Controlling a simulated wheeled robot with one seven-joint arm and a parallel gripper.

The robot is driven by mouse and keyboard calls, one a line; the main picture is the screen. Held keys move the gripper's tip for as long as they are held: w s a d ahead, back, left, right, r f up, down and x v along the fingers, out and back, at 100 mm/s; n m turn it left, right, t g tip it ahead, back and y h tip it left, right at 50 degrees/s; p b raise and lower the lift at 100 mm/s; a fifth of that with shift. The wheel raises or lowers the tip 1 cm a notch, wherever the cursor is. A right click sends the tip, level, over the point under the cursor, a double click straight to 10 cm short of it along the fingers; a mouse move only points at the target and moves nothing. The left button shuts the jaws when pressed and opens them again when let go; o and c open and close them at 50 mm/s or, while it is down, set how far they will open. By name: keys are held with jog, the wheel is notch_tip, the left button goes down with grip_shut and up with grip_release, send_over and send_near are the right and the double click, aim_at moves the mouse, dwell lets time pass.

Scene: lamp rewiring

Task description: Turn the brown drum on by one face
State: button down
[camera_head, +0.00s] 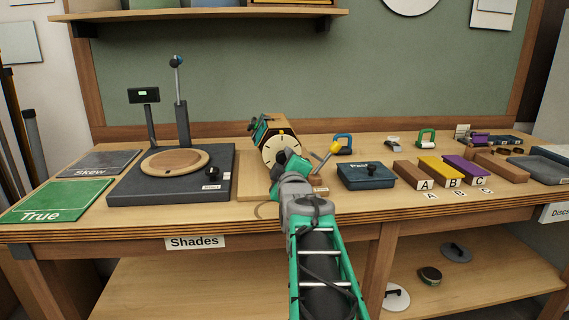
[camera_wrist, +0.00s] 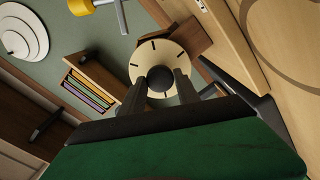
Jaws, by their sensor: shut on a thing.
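The brown drum (camera_head: 275,122) sits on the bench just beyond my gripper, with a round cream dial on its near end and black tick marks around the dial. A coloured panel shows on its left side. In the wrist view the dial (camera_wrist: 158,55) faces me, with a dark round knob (camera_wrist: 160,76) at its centre and part of the brown body (camera_wrist: 191,38) behind. My gripper (camera_head: 283,158) is at the dial, and its two dark fingers (camera_wrist: 160,82) are shut on the knob from both sides. My gripper hides the lower part of the dial in the head view.
A lever with a yellow knob (camera_head: 334,147) stands close to the right of my gripper. A dark base (camera_head: 120,186) with a wooden disc and posts stands left. A dark blue box (camera_head: 366,177) and lettered blocks (camera_head: 412,174) lie right. A shelf (camera_head: 205,14) hangs above.

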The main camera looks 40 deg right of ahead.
jog(key=c, duration=0.9)
grip_release()
jog(key=v, duration=0.7)
jog(key=shift+s+a, duration=0.3)
